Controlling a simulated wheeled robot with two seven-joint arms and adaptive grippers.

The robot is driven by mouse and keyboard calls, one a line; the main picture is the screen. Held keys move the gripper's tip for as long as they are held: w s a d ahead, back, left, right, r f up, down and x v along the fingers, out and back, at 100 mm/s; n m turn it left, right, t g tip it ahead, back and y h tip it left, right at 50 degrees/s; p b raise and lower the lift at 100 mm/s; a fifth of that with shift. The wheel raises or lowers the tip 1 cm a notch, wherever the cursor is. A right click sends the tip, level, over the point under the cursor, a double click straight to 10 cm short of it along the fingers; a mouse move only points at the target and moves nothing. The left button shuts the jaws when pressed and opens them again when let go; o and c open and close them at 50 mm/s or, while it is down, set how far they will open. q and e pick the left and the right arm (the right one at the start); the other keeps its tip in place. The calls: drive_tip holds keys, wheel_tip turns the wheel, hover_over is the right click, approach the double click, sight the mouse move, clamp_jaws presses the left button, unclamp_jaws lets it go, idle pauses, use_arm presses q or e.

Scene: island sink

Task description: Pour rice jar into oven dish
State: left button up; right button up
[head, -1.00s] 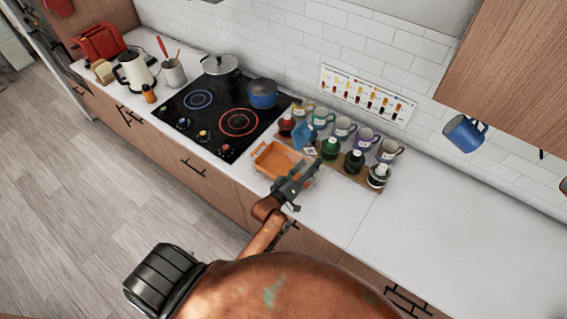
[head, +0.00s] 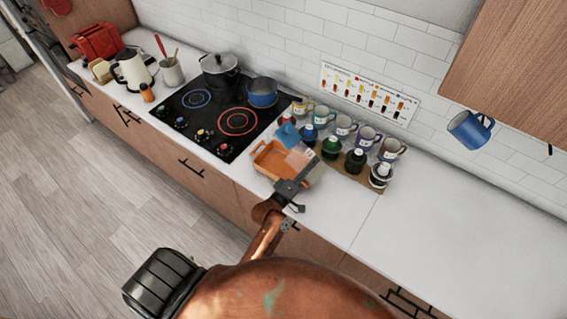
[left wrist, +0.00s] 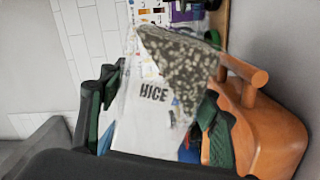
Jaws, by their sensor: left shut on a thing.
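The rice jar (left wrist: 155,95) is clear, with a "RICE" label and speckled contents visible in the left wrist view. My left gripper (left wrist: 158,125) is shut on it, with a finger on either side. In the head view, the jar (head: 298,160) is tipped over the right part of the orange oven dish (head: 268,160), and my left gripper (head: 290,186) is at the dish's near right corner. A blue piece (head: 287,133) shows at the jar's far end; I cannot tell if it is its lid. The dish (left wrist: 265,135) is partly hidden by the jar. I cannot see rice falling.
A board with several mugs (head: 343,127) and dark round jars (head: 355,160) stands just right of the dish. The stove (head: 225,115) is to the left, with a blue pot (head: 262,92) and a lidded pot (head: 220,70). The counter (head: 440,215) farther right is clear.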

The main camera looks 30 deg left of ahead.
sight(298, 155)
use_arm(q)
drive_tip(key=shift+w+a+n+b, duration=0.15)
drive_tip(key=shift+a+n+b, duration=0.4)
drive_tip(key=shift+a+n, duration=0.45)
drive_tip(key=shift+r+n+p, duration=0.5)
drive_tip(key=shift+r+p, duration=0.3)
drive_tip(key=shift+p, duration=0.3)
drive_tip(key=shift+a+r+n+p, duration=0.15)
drive_tip(key=shift+n+p, duration=0.25)
drive_tip(key=shift+p, duration=0.1)
drive_tip(key=shift+f, duration=0.3)
drive_tip(key=shift+w+a+n, duration=0.1)
drive_tip(key=shift+n, duration=0.2)
drive_tip(key=shift+a+n, duration=0.2)
drive_tip(key=shift+n, duration=0.3)
drive_tip(key=shift+a+f+n+p, duration=0.15)
drive_tip(key=shift+a+n+p, duration=0.35)
drive_tip(key=shift+n, duration=0.4)
drive_tip(key=shift+w+a+r+n+p, duration=0.1)
drive_tip(key=shift+a+r+n+p, duration=0.35)
drive_tip(key=shift+n+p, duration=0.3)
drive_tip(key=shift+w+a+r+n+p, duration=0.1)
drive_tip(key=shift+a+r+n+p, duration=0.35)
drive_tip(key=shift+n+p, duration=0.3)
idle(1.2)
